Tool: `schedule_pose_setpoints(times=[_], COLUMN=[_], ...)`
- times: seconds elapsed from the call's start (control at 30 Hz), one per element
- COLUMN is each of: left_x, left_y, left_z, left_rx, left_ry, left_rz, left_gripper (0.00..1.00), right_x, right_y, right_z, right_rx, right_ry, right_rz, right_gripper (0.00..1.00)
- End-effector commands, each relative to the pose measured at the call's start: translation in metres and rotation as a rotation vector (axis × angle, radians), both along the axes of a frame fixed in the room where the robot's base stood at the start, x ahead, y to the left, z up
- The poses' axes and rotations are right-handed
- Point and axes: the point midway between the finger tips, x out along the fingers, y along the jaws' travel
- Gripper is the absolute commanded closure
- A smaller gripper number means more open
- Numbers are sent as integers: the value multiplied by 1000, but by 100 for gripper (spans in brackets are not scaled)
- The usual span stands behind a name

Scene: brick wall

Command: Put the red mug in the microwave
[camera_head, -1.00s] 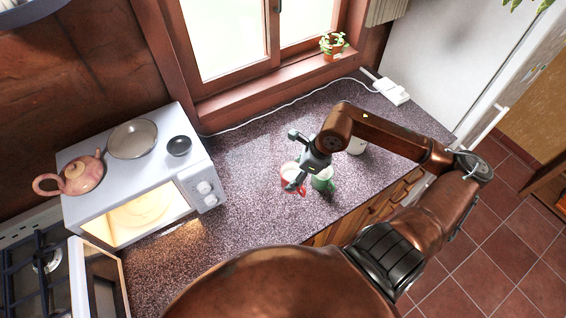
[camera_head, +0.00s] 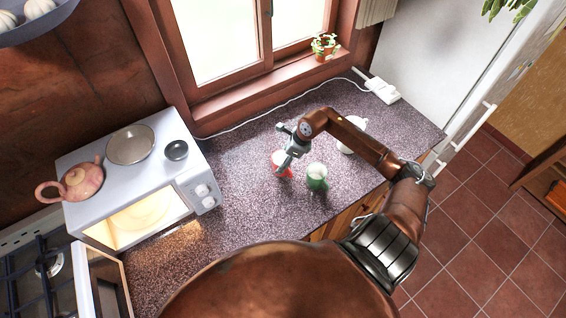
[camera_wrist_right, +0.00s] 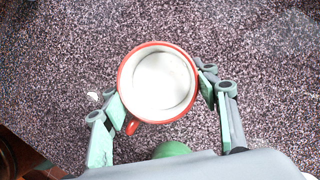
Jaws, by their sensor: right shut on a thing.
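The red mug (camera_head: 280,160), white inside, is in my right gripper (camera_head: 289,152) over the counter, left of the green mug. In the right wrist view the red mug (camera_wrist_right: 160,50) sits upright between the two fingers, which are closed on its sides; it looks empty. I cannot tell whether its base touches the counter. The white microwave (camera_head: 170,198) stands at the left, its lit cavity (camera_head: 135,220) facing front and its door (camera_head: 98,280) swung open. My left gripper is not in view.
A green mug (camera_head: 317,178) stands close to the held mug. A white pot (camera_head: 357,131) is behind my right forearm. A teapot (camera_head: 83,182) and two bowls sit on the microwave. The counter (camera_head: 240,205) between microwave and mugs is clear; a stove (camera_head: 40,275) is far left.

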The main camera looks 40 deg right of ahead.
Motion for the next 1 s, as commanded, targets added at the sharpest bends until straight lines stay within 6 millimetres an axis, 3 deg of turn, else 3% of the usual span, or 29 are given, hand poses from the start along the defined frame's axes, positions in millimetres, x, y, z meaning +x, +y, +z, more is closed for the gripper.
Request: schedule_pose_setpoints(times=[0.2,0.57,0.6,0.8,1.0], left_x=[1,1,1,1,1], left_y=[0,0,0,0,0], left_z=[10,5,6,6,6], left_rx=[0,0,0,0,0], left_ry=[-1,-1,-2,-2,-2], left_rz=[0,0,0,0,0], left_gripper=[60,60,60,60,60], right_x=[0,0,-1,-1,-1], right_y=[1,0,0,0,1], right_z=[-17,-22,-22,-22,-21], right_rx=[2,0,0,0,0], right_ry=[-2,-1,0,0,0], right_rz=[-2,0,-1,-1,-1], right_gripper=[84,84,43,29,28])
